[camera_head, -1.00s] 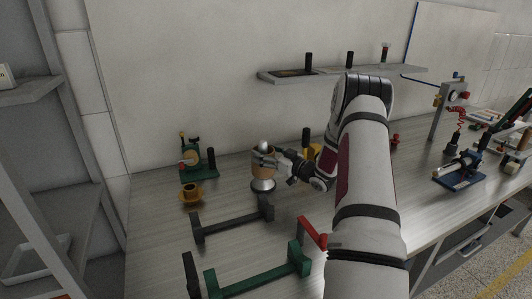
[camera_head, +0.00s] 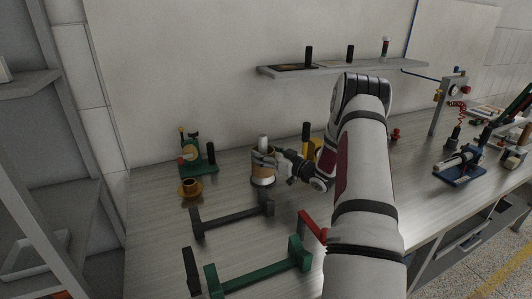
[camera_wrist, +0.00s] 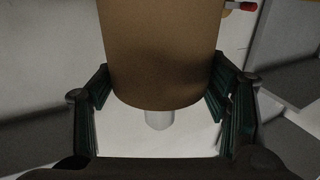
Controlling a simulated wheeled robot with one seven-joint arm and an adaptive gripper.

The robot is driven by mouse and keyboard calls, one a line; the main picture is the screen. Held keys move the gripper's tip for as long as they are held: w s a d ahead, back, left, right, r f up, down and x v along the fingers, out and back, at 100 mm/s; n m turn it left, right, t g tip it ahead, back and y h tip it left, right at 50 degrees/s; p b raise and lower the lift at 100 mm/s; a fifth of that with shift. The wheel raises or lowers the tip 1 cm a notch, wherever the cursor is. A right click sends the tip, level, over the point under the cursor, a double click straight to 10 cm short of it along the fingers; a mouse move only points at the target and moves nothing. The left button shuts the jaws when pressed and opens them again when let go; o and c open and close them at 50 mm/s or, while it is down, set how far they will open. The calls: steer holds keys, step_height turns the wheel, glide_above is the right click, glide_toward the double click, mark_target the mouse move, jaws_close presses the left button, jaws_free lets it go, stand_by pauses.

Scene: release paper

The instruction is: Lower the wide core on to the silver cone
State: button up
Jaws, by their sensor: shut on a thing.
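The wide core (camera_head: 261,165) is a brown cardboard tube, held upright at the back left of the bench. It also fills the upper middle of the wrist view (camera_wrist: 160,55). My gripper (camera_head: 268,161) reaches in from the right and is shut on it, with a dark green-padded finger on each side. The silver cone (camera_head: 263,182) is mostly hidden; its pale base shows just below the core. A pale post (camera_head: 263,142) stands up above the core's top, in line with it. A pale post end (camera_wrist: 159,119) also shows past the core's edge in the wrist view. Whether the core rests on the cone is unclear.
A green fixture (camera_head: 198,158) and a yellow-brown cup-like piece (camera_head: 190,188) stand left. A dark grey stand (camera_head: 232,215) and a green stand (camera_head: 262,277) lie in front. A yellow-and-black object (camera_head: 308,147) stands behind my gripper. A wall shelf (camera_head: 340,71) hangs above.

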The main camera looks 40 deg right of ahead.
steer(key=shift+f, duration=0.6)
steer(key=o, duration=1.3)
steer(key=s+d, duration=0.1)
steer(key=s, duration=1.1)
steer(key=shift+d, duration=0.1)
